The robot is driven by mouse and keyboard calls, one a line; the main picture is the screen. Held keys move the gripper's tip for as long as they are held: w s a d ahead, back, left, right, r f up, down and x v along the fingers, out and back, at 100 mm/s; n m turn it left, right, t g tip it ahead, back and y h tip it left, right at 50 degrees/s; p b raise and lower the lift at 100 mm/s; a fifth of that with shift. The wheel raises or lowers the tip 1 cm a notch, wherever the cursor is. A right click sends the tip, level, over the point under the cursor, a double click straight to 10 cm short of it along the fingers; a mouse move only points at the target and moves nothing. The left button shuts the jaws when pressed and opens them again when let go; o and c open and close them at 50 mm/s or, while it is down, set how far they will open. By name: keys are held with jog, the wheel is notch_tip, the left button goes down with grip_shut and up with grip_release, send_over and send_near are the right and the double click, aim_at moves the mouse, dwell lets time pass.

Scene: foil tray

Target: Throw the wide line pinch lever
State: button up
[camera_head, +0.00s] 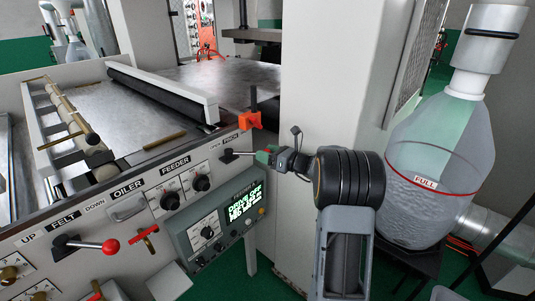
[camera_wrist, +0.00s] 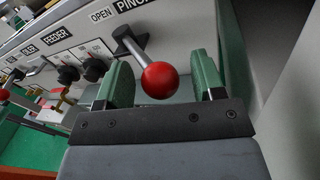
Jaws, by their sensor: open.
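The pinch lever has a dark hub (camera_head: 228,155) on the machine's side panel, below the partly hidden "PINCH" label (camera_head: 231,138). Its rod points right in the head view and ends at my gripper (camera_head: 267,156). In the wrist view the lever's red ball knob (camera_wrist: 160,80) sits between the two green fingers of my gripper (camera_wrist: 163,78), with its grey rod (camera_wrist: 131,45) running up to the panel. The fingers are open, with visible gaps on both sides of the ball. The label beside "PINCH" reads "OPEN" (camera_wrist: 101,15).
The felt lever with a red ball (camera_head: 110,246), feeder knobs (camera_head: 201,183) and a lit display box (camera_head: 228,219) lie left along the panel. An orange clamp (camera_head: 250,120) stands above the lever. A large clear bag marked "FULL" (camera_head: 425,150) stands right of my arm.

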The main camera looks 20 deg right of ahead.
grip_shut()
jog(key=shift+s+d, duration=0.1)
dwell(0.5)
jog(key=shift+s+h, duration=0.1)
jog(key=shift+h, duration=0.2)
